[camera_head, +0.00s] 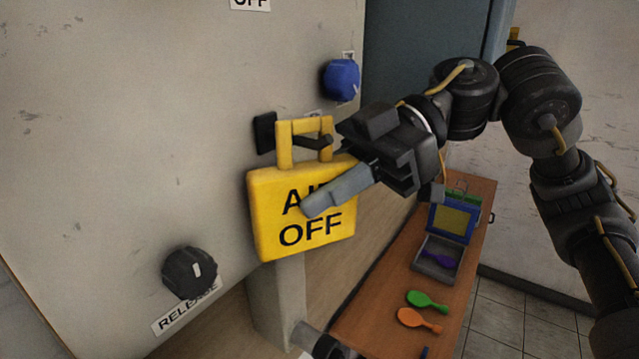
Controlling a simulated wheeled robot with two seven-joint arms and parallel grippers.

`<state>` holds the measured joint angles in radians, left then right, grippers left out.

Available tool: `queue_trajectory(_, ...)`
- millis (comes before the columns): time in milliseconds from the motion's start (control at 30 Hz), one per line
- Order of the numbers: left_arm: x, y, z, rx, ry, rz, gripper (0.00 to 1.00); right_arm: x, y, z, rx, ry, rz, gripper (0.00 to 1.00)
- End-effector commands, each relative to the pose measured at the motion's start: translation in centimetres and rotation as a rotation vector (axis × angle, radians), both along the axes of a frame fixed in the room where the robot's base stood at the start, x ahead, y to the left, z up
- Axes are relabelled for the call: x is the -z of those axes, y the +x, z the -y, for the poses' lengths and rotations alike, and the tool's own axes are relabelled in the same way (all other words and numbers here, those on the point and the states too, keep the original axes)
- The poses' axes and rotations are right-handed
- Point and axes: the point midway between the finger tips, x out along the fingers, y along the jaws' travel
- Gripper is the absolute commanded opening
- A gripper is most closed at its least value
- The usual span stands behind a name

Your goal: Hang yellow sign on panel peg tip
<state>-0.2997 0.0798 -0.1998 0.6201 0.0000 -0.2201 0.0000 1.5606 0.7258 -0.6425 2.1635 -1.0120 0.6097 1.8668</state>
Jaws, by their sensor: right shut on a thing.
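The yellow sign (268,220) reads "AIR OFF", with part of the lettering covered by my gripper. It is upright in front of the grey panel, with a square handle loop on top. The black peg (314,142) sticks out from a dark mount on the panel. The peg appears to pass through the handle loop, its tip showing in front of the loop's right post. I cannot tell whether the loop's top bar rests on the peg. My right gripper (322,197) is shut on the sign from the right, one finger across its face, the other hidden. My left gripper is not in view.
A blue knob (341,80) is above right of the peg. A black knob (189,272) is at lower left, above a "RELEASE" label. The wooden table (385,310) at right holds green (428,300) and orange (418,319) balloon-shaped pieces and an open box (425,262) with a purple piece.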

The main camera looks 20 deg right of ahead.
Motion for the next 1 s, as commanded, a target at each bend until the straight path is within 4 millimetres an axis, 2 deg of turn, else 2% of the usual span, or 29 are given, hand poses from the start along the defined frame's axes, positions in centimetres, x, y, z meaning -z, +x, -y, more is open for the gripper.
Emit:
queue_trajectory(67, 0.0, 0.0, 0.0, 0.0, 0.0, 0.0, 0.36, 0.0, 0.0, 0.0, 0.0, 0.0, 0.0, 0.0)
queue_trajectory(100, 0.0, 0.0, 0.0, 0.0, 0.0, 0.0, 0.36, 0.0, 0.0, 0.0, 0.0, 0.0, 0.0, 0.26)
queue_trajectory(300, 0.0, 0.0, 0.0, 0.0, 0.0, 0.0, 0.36, 0.0, 0.0, 0.0, 0.001, 0.0, 0.0, 0.49)
queue_trajectory(533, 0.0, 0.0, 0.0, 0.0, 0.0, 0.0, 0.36, 0.0, 0.0, 0.0, 0.001, 0.0, 0.0, 0.49)
queue_trajectory(667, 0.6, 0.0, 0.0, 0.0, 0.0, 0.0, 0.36, -0.2, 0.2, 0.8, 0.002, 0.001, 0.002, 0.49)
queue_trajectory(1000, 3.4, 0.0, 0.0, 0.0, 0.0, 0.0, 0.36, -2.5, 1.1, 6.6, 0.004, 0.002, 0.002, 0.49)
